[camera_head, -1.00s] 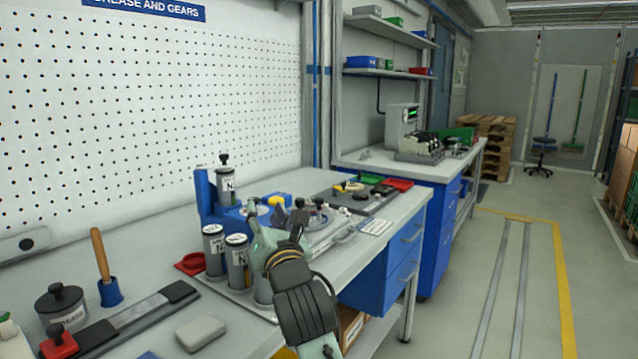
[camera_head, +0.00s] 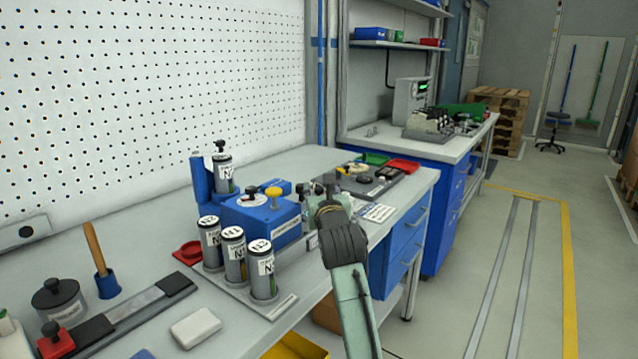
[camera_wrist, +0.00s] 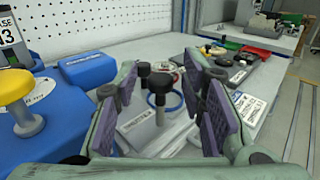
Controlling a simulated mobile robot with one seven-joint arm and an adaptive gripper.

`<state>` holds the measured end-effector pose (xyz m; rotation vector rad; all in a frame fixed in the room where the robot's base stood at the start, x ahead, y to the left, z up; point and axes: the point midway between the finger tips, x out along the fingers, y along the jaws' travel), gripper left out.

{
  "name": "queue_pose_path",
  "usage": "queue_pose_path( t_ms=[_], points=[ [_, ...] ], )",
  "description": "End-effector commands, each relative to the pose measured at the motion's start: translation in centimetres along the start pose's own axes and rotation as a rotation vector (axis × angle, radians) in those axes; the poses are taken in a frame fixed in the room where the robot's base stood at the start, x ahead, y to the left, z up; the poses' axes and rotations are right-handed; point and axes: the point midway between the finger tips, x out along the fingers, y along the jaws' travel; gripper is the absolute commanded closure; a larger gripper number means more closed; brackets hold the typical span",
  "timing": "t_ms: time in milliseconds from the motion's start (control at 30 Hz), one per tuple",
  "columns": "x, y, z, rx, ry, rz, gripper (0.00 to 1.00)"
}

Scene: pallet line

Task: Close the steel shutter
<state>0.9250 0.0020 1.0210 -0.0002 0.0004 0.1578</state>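In the wrist view, a grey steel plate (camera_wrist: 150,133) with a white label lies on the bench, and I take it to be part of the shutter. Black knobs on posts (camera_wrist: 163,80) stand at its far side, with a blue ring (camera_wrist: 172,103) around the base of one. I cannot tell how far open the shutter is. My gripper (camera_wrist: 165,100) is open, its two padded fingers on either side of the knobs in the picture; contact with them does not show. In the head view, my gripper (camera_head: 328,192) hides most of this fixture.
A blue box (camera_head: 262,218) with black and yellow knobs stands left of my gripper. Labelled canisters (camera_head: 234,252) stand in a rack nearer the front. Behind are a dark tray (camera_head: 372,182) and a red bin (camera_head: 404,166). The floor right of the bench is clear.

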Motion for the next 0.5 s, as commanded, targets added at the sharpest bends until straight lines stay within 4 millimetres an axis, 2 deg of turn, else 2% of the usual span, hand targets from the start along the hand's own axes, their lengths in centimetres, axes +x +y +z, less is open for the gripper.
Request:
queue_pose_path(
  t_ms=[133,400,500],
  points=[
    [0.93,-0.03,0.05,0.001,0.0,-0.001,0.63],
    [1.05,-0.02,-0.01,0.0,-0.001,-0.001,0.63],
    [1.05,-0.02,-0.02,0.0,-0.001,-0.001,0.69]
  ],
)
